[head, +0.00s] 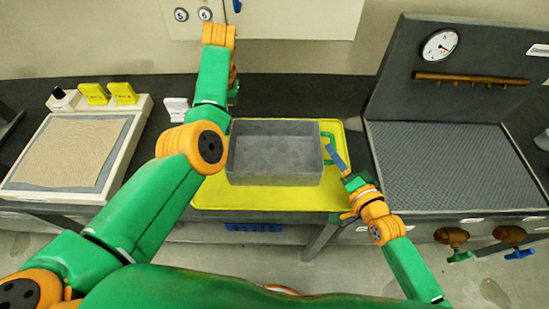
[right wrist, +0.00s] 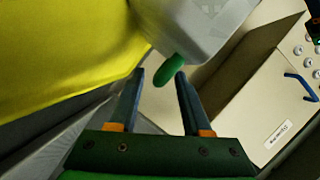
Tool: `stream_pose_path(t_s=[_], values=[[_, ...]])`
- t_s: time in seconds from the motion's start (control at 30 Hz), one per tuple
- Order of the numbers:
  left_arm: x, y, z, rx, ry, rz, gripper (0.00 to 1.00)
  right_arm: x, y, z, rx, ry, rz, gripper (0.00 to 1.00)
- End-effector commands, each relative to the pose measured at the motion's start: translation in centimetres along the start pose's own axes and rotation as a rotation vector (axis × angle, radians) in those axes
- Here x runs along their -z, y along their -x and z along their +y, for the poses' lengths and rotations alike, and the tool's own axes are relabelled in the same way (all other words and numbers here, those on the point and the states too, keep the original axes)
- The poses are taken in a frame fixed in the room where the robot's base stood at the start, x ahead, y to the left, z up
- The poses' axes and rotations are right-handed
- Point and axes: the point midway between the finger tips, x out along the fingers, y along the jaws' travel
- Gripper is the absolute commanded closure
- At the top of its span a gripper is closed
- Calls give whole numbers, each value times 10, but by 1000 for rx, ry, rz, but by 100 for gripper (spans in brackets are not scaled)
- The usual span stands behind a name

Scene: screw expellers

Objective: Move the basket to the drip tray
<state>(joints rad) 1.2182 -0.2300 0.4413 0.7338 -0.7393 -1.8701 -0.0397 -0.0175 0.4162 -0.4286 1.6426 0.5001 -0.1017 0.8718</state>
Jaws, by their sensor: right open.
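The basket (head: 275,165) is a grey open-topped box on a yellow mat, with a green handle (head: 327,137) on its right side. Its left end is partly behind my left arm. My right gripper (head: 335,158) is open beside that handle. In the right wrist view, the green handle (right wrist: 169,71) shows near the tips of the open fingers (right wrist: 160,82), below the grey basket wall (right wrist: 200,25). The grey textured tray (head: 450,160) at the right, likely the drip tray, looks empty. My left gripper is hidden behind its raised arm.
The yellow mat (head: 260,200) lies on the dark counter. A tall grey panel with a gauge (head: 440,45) and brown bar (head: 470,79) stands behind the textured tray. A white-framed sandy tray (head: 65,150) is at the left.

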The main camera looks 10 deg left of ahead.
Motion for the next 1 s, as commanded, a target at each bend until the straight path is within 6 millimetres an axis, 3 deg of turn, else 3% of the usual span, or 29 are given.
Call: stream_pose_path(t_s=[0.2,0.4,1.0], values=[[0,0,0,0,1,0,53,-2,62,0,-2,0,-5,51],[0,0,0,1,1,0,53,-1,99,0,-1,1,-3,51],[0,0,0,1,1,0,53,0,107,0,1,0,0,51]])
